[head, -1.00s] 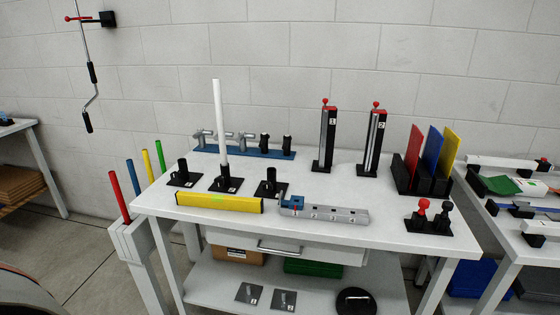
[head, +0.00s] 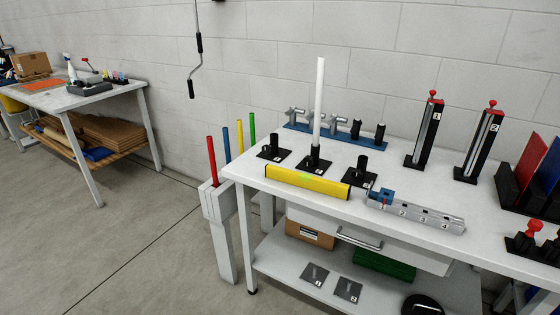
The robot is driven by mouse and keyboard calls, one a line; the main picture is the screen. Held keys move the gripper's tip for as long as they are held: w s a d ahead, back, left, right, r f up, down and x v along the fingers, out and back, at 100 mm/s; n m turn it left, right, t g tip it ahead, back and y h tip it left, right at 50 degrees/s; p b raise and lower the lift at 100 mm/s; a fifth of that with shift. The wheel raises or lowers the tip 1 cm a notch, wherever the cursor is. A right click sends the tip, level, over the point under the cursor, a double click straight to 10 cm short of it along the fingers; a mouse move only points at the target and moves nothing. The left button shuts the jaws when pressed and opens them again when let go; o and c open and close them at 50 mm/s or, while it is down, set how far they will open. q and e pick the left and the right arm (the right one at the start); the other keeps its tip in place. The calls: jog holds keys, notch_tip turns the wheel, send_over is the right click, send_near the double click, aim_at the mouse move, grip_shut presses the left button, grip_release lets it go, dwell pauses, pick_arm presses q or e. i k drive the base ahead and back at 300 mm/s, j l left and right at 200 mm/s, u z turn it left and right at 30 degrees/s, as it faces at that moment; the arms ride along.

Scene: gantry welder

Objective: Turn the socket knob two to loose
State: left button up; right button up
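Three black sockets on square black plates stand in a row on the white table (head: 236,166). The middle socket (head: 314,163) holds a tall white rod (head: 319,100) upright. The left socket (head: 272,151) and the right socket (head: 359,176) are empty of rods. Small white labels on the plates are too small to read surely. The knob on the middle socket is too small to make out, so I cannot tell whether it is tight or loose. Neither of my grippers is in view.
A yellow level (head: 306,182) lies in front of the sockets, with a grey numbered rail (head: 415,213) to its right. A blue rack (head: 340,137) stands behind. Coloured rods (head: 212,160) stand at the table's left end. Open floor (head: 130,230) lies to the left.

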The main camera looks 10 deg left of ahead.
aim_at(308, 161)
jog(key=i+j+z, duration=0.1)
jog(key=j+z, duration=0.2)
jog(key=z, duration=0.2)
jog(key=j+z, duration=0.3)
jog(key=z, duration=0.15)
jog(key=j+z, duration=0.3)
jog(key=j, duration=0.7)
jog(key=k+j+z, duration=0.1)
jog(key=j, duration=0.9)
